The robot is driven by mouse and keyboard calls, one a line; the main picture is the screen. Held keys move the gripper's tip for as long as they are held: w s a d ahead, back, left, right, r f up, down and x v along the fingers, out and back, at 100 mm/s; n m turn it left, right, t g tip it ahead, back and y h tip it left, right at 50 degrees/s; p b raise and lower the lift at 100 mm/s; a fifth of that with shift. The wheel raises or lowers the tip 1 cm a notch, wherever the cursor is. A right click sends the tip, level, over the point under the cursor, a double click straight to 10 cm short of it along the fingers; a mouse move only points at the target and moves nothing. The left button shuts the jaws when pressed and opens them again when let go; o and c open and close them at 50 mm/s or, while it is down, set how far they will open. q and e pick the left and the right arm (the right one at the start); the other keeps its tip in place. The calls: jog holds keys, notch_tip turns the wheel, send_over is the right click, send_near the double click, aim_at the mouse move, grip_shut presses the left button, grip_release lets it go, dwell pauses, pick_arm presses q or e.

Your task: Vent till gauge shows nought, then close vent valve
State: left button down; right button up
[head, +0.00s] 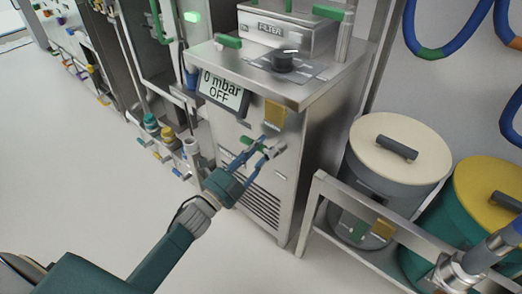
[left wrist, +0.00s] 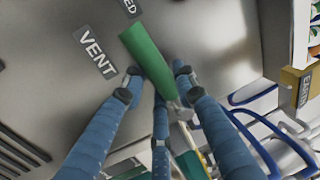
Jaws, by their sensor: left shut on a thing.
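The gauge display (head: 222,92) on the steel cabinet reads "0 mbar OFF". The vent valve has a green handle (left wrist: 146,58), lying diagonally beside the VENT label (left wrist: 97,52) in the left wrist view. A second label ending in "ED" (left wrist: 131,6) is cut off at the top edge, near the handle's upper end. My left gripper (head: 262,152) is at the valve on the cabinet front. In the left wrist view its blue fingers (left wrist: 150,100) are around the handle's lower part, shut on it. The fingers partly hide the valve body. My right gripper is not seen.
A black knob (head: 284,60) and a FILTER box (head: 285,28) sit on the cabinet top. The floor (head: 75,170) at left is clear.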

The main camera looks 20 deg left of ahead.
pick_arm(q)
jog(key=shift+r+m, duration=0.3)
jog(key=shift+m, duration=0.4)
jog(key=shift+r, duration=0.1)
jog(key=c, duration=1.4)
grip_release()
jog(key=shift+o, duration=0.2)
jog(key=shift+s+a+f, duration=0.25)
jog(key=shift+s, duration=0.2)
jog(key=v, duration=1.1)
jog(key=shift+w+a, duration=0.1)
